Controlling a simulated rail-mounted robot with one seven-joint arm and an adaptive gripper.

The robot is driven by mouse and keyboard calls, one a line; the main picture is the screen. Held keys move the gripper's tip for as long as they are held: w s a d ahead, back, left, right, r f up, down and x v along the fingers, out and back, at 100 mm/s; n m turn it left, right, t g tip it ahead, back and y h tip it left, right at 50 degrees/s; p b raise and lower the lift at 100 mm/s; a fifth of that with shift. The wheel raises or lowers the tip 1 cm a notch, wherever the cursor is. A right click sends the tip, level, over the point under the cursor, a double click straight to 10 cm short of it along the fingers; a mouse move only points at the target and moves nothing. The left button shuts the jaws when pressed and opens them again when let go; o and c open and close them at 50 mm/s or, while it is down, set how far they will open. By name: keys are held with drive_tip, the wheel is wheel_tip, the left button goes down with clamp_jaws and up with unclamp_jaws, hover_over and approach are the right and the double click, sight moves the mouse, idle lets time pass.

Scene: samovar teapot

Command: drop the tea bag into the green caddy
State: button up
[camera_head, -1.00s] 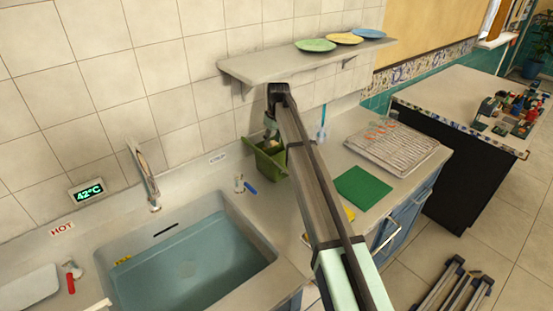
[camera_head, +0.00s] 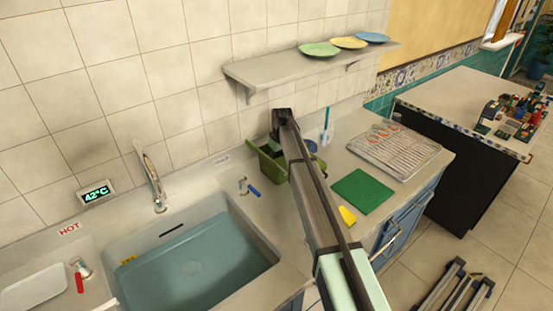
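The green caddy (camera_head: 267,168) stands on the counter against the tiled wall, right of the sink. My gripper (camera_head: 276,152) points down at the caddy's open top, with its tips at or just below the rim. My arm and the caddy's wall hide the fingers, so I cannot tell whether they are open or shut. I cannot make out the tea bag; it may be hidden in the gripper or inside the caddy.
The sink (camera_head: 195,262) lies to the left. A wall shelf (camera_head: 270,72) with plates juts out above my arm's end. A brush (camera_head: 326,130), a green mat (camera_head: 363,191), a yellow sponge (camera_head: 347,215) and a draining rack (camera_head: 395,150) are to the right.

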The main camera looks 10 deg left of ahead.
drive_tip(key=shift+s+f, duration=0.1)
drive_tip(key=shift+f, duration=0.4)
drive_tip(key=o, duration=0.8)
drive_tip(key=shift+s+f, duration=0.1)
drive_tip(key=shift+r, duration=0.6)
drive_tip(key=shift+r+b, duration=0.35)
drive_tip(key=shift+b, duration=0.05)
wheel_tip(320, 180, up, 11)
drive_tip(key=s+d+b, duration=0.1)
drive_tip(key=b, duration=0.2)
drive_tip(key=shift+d+r, duration=0.15)
